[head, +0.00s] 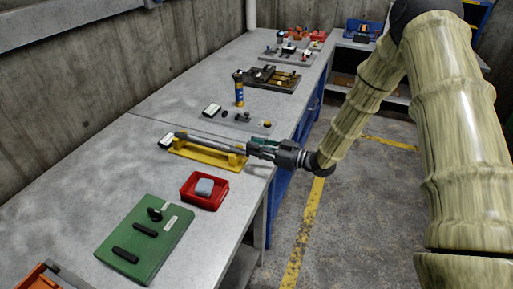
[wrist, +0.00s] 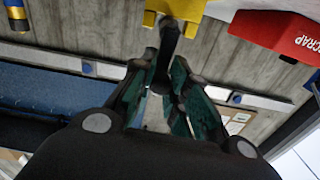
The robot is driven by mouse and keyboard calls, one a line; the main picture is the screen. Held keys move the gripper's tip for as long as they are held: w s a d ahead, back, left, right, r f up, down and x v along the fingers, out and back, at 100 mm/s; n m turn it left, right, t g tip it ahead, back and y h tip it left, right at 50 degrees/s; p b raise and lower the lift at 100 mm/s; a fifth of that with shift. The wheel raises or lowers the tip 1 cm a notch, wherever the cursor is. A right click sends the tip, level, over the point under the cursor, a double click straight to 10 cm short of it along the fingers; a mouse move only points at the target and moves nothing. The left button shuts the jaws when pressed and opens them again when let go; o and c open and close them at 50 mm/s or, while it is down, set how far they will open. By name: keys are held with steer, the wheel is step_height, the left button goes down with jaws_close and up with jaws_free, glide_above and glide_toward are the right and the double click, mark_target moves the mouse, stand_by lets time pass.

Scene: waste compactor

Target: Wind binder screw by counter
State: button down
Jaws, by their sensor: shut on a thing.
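The binder screw (head: 210,142) is a long grey rod lying along a yellow base (head: 208,158) on the bench. A small white-faced box with a dark edge, seemingly the counter (head: 165,143), sits at the rod's left end; its reading is too small to tell. My gripper (head: 258,148) is at the rod's right end, by the bench's front edge, coming in from the right. In the wrist view my gripper (wrist: 166,75) is shut on the screw's dark end (wrist: 169,38), in front of the yellow support (wrist: 180,8). The exact contact is partly hidden by the fingers.
A red scrap bin (head: 188,198) with a grey block in it stands close in front of the base. A green board (head: 125,228) with black parts lies nearer. Behind stand a yellow-and-blue can (head: 239,92) and a grey plate (head: 262,133) with small parts. The aisle floor (head: 345,215) is clear.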

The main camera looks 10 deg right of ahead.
stand_by(0.3)
steer(key=c, duration=1.3)
jaws_free()
steer(key=shift+d, duration=0.1)
steer(key=v, duration=1.2)
steer(key=shift+f, duration=0.1)
steer(key=shift+c, duration=0.2)
